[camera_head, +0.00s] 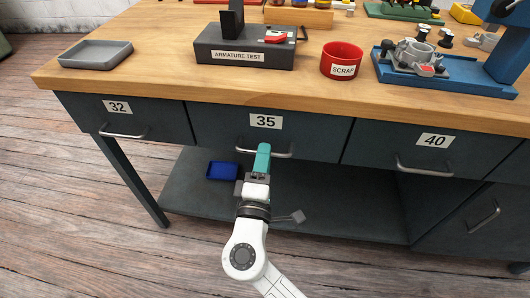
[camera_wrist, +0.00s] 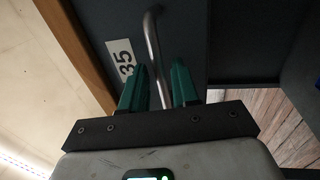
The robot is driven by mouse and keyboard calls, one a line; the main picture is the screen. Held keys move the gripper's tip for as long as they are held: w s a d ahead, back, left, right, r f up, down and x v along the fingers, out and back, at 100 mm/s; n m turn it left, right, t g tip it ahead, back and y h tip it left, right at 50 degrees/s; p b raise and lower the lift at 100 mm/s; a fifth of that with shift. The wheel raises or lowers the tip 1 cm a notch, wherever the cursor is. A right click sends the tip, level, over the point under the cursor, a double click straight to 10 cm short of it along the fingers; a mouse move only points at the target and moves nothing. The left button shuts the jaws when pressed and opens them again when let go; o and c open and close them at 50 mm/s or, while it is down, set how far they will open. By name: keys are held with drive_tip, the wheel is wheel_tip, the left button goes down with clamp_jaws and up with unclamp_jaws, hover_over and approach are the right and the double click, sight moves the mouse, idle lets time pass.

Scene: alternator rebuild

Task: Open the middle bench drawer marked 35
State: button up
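The middle drawer (camera_head: 225,125) has a dark front with a white label 35 (camera_head: 265,121) and a grey bar handle (camera_head: 281,155). The drawer looks shut, level with its neighbours. My gripper (camera_head: 263,150) is at the handle, and its teal fingers hide part of the bar. In the wrist view, my gripper (camera_wrist: 160,78) is open. The handle (camera_wrist: 153,50) runs lengthwise between the two fingers, with a gap visible on each side. Whether the fingertips reach past the bar is hard to tell. The label (camera_wrist: 122,62) shows left of the handle.
Drawer 32 (camera_head: 155,125) is on the left and drawer 40 (camera_head: 400,150) on the right, both shut. A blue bin (camera_head: 222,171) sits on the lower shelf (camera_head: 330,215) below. The wooden benchtop (camera_head: 170,75) overhangs the drawers. Floor in front is clear.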

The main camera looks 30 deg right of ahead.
drive_tip(key=shift+x, duration=0.95)
drive_tip(key=shift+f, duration=0.1)
clamp_jaws()
